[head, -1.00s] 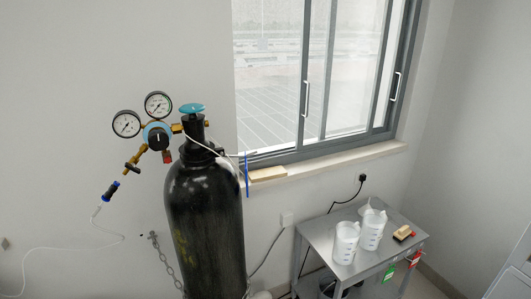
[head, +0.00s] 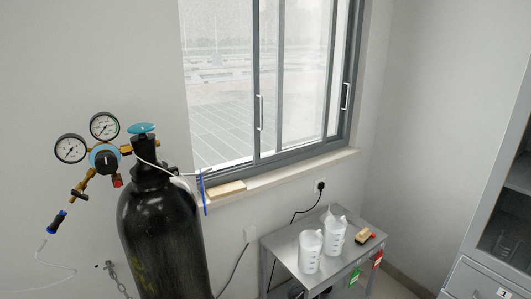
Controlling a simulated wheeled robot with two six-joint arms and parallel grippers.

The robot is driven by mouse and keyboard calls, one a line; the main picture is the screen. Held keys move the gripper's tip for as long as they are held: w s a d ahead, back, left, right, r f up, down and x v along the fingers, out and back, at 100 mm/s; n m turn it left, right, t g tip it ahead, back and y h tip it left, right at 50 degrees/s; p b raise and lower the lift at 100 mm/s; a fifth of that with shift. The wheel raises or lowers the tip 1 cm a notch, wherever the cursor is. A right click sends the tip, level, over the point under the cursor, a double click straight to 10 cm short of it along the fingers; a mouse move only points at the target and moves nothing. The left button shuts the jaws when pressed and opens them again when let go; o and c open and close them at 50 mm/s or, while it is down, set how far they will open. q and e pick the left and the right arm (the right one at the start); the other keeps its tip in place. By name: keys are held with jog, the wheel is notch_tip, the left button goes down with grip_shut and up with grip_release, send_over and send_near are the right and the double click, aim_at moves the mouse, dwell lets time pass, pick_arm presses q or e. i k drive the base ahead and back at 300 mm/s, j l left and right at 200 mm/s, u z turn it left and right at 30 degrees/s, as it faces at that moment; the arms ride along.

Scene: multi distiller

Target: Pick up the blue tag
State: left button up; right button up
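A thin blue strip (head: 203,193), the only blue tag-like thing I see, hangs upright beside the neck of the black gas cylinder (head: 160,235). A white cord runs from the cylinder's valve towards the strip. The strip is in front of the left end of the window sill; I cannot tell whether it touches the sill. Neither gripper shows in the head view.
A grey metal table (head: 283,244) holds two white jugs and a yellow-black object (head: 366,237). Green (head: 354,276) and red (head: 377,259) tags hang at its edge. A grey cabinet (head: 490,240) stands at the right. A wooden block (head: 226,188) lies on the sill.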

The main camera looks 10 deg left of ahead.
aim_at(202, 188)
jog(key=i+l+u, duration=0.1)
jog(key=l+u, duration=0.8)
jog(key=k+l+u, duration=0.1)
jog(key=l+u, duration=0.35)
